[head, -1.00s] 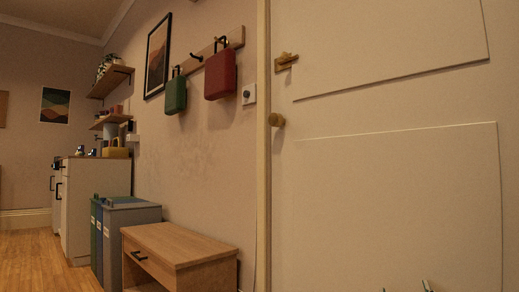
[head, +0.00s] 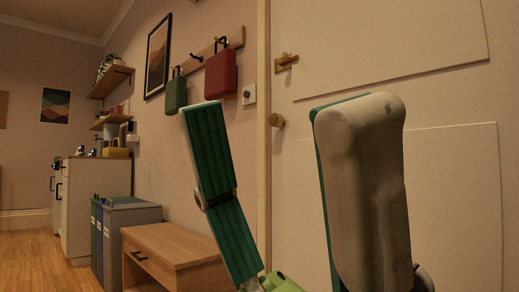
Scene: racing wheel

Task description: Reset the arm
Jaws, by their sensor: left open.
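My left gripper (head: 278,108) rises from the bottom edge of the head view, close to the camera. It is open and pointing up, with a wide gap between its fingers. The left finger shows a ribbed dark green pad in two segments. The right finger shows a pale, rounded back with a green edge on its inner side. Nothing is held between them; the door frame and wall show through the gap. The gripper's base is mostly cut off at the bottom edge. My right gripper is not in view.
A white door (head: 450,100) with a brass knob (head: 277,120) and latch (head: 287,62) stands behind the gripper. A wooden bench (head: 170,245), grey bin (head: 130,215) and white cabinet (head: 100,190) line the wall. A red bag (head: 220,73) and green bag (head: 176,94) hang above. The floor at left is clear.

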